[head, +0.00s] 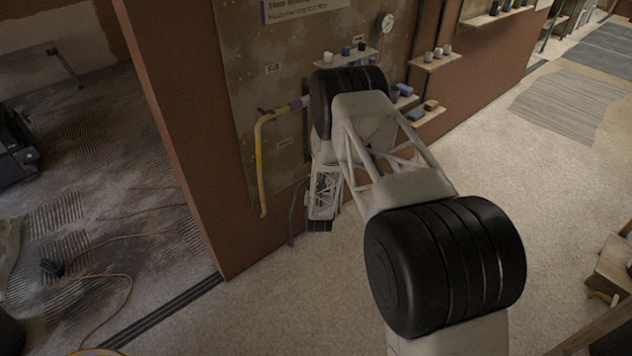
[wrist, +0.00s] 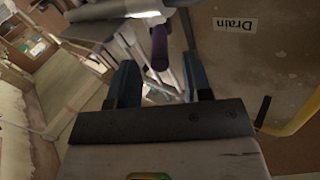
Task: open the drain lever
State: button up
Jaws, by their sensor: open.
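In the wrist view a lever with a dark purple grip (wrist: 159,48) hangs down from a pale metal part at the top. A "Drain" label (wrist: 235,23) is on the wall to its right. My gripper (wrist: 161,76) is open, with one teal finger on each side of the picture's middle. The grip's lower end shows in line with the gap between the fingers; I cannot tell how deep it reaches or whether it touches them. My fingers cannot be made out there.
A yellow pipe (head: 259,165) runs down the wall left of my arm; it also shows at right in the wrist view (wrist: 296,120). Small shelves (head: 431,62) with cups and blocks are on the wall. The floor to the right is mostly clear.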

jog(key=shift+s+d, duration=0.2)
jog(key=shift+s, duration=1.45)
